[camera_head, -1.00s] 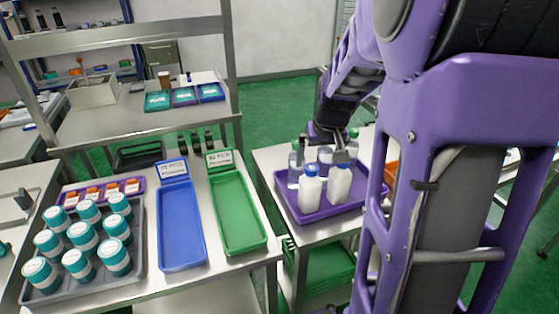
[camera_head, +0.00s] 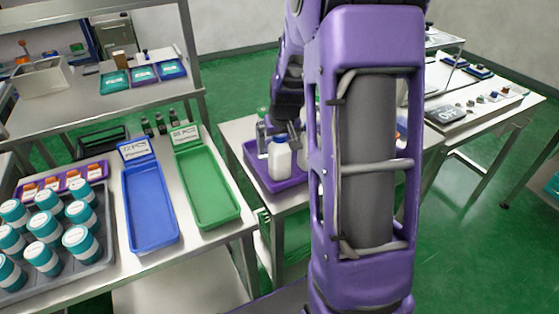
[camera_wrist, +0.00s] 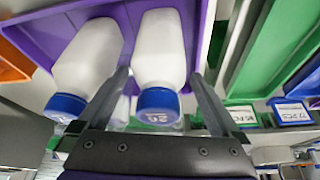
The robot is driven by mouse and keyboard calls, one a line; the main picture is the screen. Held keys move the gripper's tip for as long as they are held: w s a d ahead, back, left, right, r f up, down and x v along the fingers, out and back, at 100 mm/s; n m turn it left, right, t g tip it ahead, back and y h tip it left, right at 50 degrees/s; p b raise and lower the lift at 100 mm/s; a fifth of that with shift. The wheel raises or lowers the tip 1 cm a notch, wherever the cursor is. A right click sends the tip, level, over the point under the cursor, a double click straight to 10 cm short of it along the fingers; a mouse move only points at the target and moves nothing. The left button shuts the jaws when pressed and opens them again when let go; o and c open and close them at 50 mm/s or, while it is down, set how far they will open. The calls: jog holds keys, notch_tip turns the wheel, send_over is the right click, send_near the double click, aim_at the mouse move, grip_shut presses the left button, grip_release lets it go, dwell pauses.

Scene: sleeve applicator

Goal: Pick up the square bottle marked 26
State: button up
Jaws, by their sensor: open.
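A white bottle with a blue cap (camera_head: 279,160) stands in the purple tray (camera_head: 252,165), and my open gripper (camera_head: 278,131) is at its upper part. In the wrist view my gripper (camera_wrist: 160,76) has one finger on each side of a white blue-capped bottle (camera_wrist: 162,45); a gap shows beside the right finger, and contact on the left is unclear. A second white blue-capped bottle (camera_wrist: 88,60) is just outside the left finger. My arm hides part of the tray.
A blue tray (camera_head: 150,210) and a green tray (camera_head: 208,190) lie on the bench to the left, beside a grey tray with several teal-capped jars (camera_head: 45,225). Green floor is open at the right.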

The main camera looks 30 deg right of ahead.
grip_shut()
dwell(0.3)
jog(key=shift+r, duration=0.2)
